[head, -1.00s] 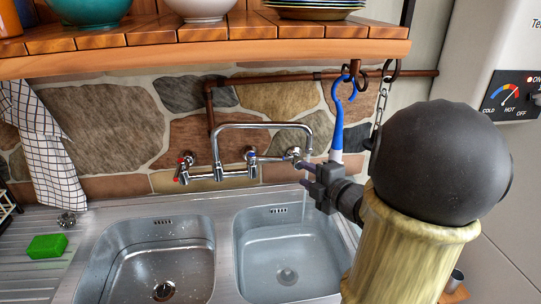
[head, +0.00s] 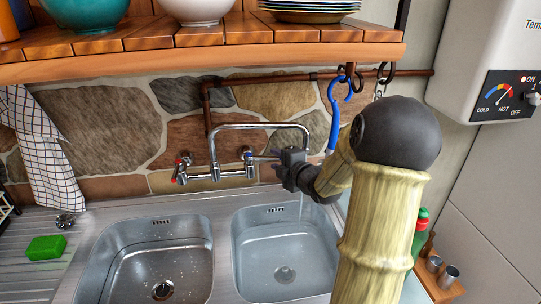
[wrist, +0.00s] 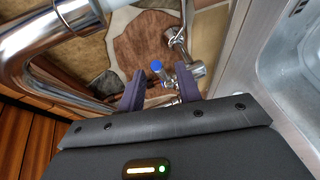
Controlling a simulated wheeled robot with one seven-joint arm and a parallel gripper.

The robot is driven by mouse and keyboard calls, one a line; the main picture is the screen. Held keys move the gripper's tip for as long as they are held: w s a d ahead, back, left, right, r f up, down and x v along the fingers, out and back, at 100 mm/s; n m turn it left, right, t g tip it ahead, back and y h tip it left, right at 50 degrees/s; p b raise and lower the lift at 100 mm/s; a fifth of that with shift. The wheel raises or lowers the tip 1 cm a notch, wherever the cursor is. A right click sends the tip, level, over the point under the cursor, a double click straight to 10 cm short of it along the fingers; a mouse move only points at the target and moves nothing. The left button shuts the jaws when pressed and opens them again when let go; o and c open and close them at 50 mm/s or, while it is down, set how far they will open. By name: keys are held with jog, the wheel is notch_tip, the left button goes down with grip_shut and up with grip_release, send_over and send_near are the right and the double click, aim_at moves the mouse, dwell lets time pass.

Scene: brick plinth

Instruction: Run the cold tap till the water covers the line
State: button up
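The cold tap (head: 248,157) has a blue cap and stands on the right of the chrome mixer, on the stone wall. In the wrist view its blue-capped handle (wrist: 157,68) shows between my fingertips. My gripper (head: 268,157) is just right of the tap; its fingers (wrist: 160,88) are apart, one on each side of the handle. I cannot tell whether they touch it. A thin stream of water falls from the spout (head: 266,125) into the right basin (head: 240,240), which looks to hold some clear water. I cannot make out a line in it.
The red-marked tap (head: 183,160) is on the left, above the empty-looking left basin (head: 100,275). A wooden shelf (head: 220,55) with crockery hangs overhead. A blue hook (head: 333,115) hangs right of the mixer. A green sponge (head: 46,247) lies on the drainer.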

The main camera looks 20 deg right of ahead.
aim_at(274, 159)
jog(key=x, duration=0.4)
jog(key=shift+w+a+f+p, duration=0.1)
jog(key=shift+w+p, duration=0.2)
jog(key=shift+s, duration=0.1)
grip_shut()
